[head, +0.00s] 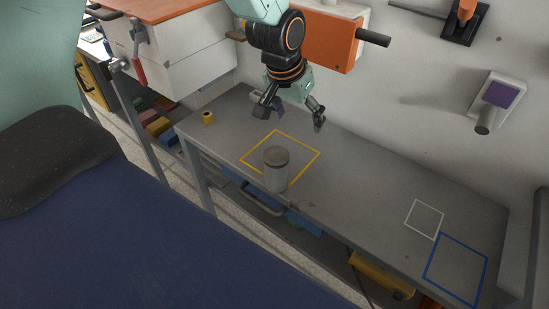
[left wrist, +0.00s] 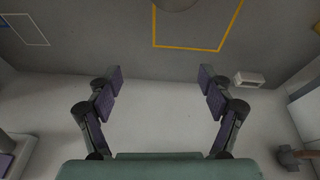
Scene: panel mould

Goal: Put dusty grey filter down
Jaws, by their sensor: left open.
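The dusty grey filter (head: 277,170) is a grey cylinder with a darker top. It stands upright on the grey bench (head: 345,195), at the near part of the yellow square outline (head: 302,141), and hides part of its line. A rounded grey edge (left wrist: 176,3), likely the filter, shows at the top of the left wrist view. My left gripper (head: 290,119) is open and empty, above and behind the filter, apart from it. Its spread fingers also show in the left wrist view (left wrist: 160,76) with nothing between them. My right gripper is not in view.
A small yellow roll (head: 208,117) sits at the bench's far left corner. White (head: 424,218) and blue (head: 456,268) outlines at the right are empty. An orange wall unit (head: 327,41) and a purple-faced fixture (head: 498,97) project from the wall. The bench middle is clear.

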